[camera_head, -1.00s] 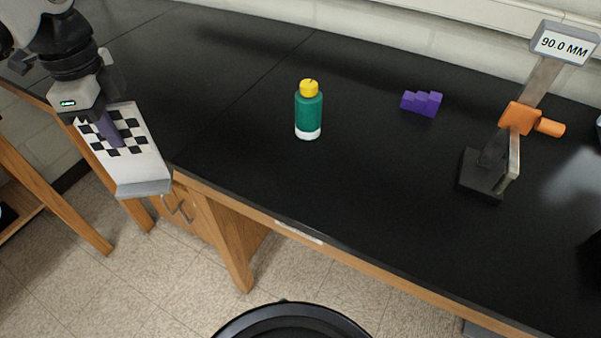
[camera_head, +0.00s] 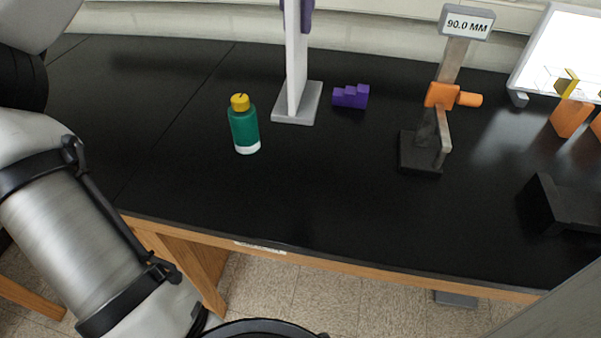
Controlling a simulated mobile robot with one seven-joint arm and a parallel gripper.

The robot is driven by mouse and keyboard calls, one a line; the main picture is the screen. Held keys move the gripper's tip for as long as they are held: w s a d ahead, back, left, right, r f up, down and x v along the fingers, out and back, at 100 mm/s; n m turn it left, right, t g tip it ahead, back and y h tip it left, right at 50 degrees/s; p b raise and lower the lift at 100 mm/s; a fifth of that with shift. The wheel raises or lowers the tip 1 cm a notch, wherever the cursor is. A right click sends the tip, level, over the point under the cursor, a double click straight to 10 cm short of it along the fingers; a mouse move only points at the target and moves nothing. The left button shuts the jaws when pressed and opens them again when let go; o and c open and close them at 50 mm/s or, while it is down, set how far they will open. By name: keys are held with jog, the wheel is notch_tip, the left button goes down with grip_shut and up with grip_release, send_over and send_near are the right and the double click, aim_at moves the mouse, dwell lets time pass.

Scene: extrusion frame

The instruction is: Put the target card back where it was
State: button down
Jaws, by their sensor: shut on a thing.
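The target card (camera_head: 297,70) is a tall white panel with a flat grey foot (camera_head: 297,105). It stands upright and shows nearly edge-on, so its checkered face is hidden. My gripper (camera_head: 307,18) shows only as a purple finger against the right side of the card at the top edge; the rest is out of the picture. It is shut on the card. The foot appears over the black bench between the green bottle and the purple stepped block; I cannot tell whether it touches the bench.
The green bottle (camera_head: 243,127) with a yellow cap stands left of the card. The purple stepped block (camera_head: 351,97) is close on its right. A height gauge (camera_head: 420,152) reading 90.0 MM, a lit panel (camera_head: 560,50) and a black block (camera_head: 560,205) are farther right. The front middle bench is clear.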

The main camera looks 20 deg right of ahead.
notch_tip(320, 180, down, 20)
jog(key=shift+s+d+b, duration=0.15)
jog(key=shift+d+b, duration=0.1)
jog(key=shift+b, duration=0.1)
jog(key=shift+f, duration=0.1)
jog(key=c, duration=1.5)
grip_release()
